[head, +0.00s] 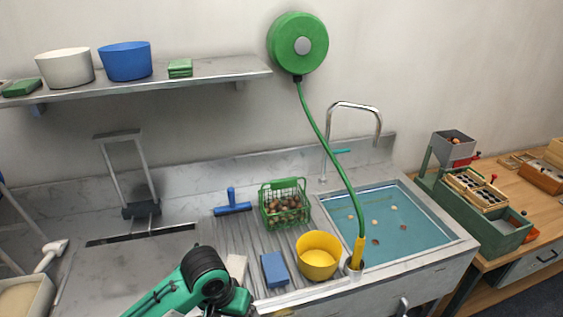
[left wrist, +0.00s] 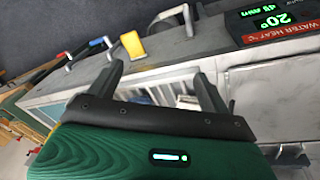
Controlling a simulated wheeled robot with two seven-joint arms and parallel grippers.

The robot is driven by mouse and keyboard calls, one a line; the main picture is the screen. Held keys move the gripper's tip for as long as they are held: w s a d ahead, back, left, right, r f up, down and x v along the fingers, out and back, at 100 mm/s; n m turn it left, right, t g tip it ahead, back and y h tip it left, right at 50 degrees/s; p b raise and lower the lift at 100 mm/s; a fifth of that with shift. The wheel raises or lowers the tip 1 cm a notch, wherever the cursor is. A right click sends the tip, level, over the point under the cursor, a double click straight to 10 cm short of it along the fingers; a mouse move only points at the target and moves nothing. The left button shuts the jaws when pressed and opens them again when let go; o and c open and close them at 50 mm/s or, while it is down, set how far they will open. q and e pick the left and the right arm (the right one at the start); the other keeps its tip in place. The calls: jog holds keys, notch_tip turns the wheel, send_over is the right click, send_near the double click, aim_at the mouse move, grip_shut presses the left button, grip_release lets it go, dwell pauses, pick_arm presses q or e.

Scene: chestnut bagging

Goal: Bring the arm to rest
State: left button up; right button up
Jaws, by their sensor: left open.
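My left arm (head: 200,278), green with a black joint, reaches in at the bottom of the head view over the front of the counter. Its gripper is out of the head view. In the left wrist view my left gripper (left wrist: 162,82) has its two dark fingers spread apart, with nothing held between them. The front of the counter and a cabinet lie behind the fingers. My right gripper is in neither view.
A green basket (head: 272,213) of chestnuts, a yellow bowl (head: 319,262) and a blue block (head: 274,269) stand left of the water-filled sink (head: 440,228). Several chestnuts are in the water. A red-and-black display (left wrist: 270,22) reads 20°.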

pick_arm(q)
jog(key=s+a+f+n+t+y, duration=0.1)
jog(key=s+a+f, duration=0.2)
jog(key=s+a, duration=0.45)
jog(key=s+a+f+t+y, duration=0.1)
jog(key=s+a+f+t, duration=0.3)
jog(key=s, duration=0.6)
notch_tip(320, 180, down, 30)
jog(key=g, duration=0.4)
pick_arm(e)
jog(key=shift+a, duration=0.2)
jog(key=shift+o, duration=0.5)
pick_arm(q)
jog(key=s+a+f, duration=0.2)
jog(key=s+f, duration=0.8)
jog(key=s+a+f, duration=0.2)
jog(key=s+f, duration=0.8)
jog(key=shift+a+g, duration=0.2)
jog(key=shift+g, duration=0.2)
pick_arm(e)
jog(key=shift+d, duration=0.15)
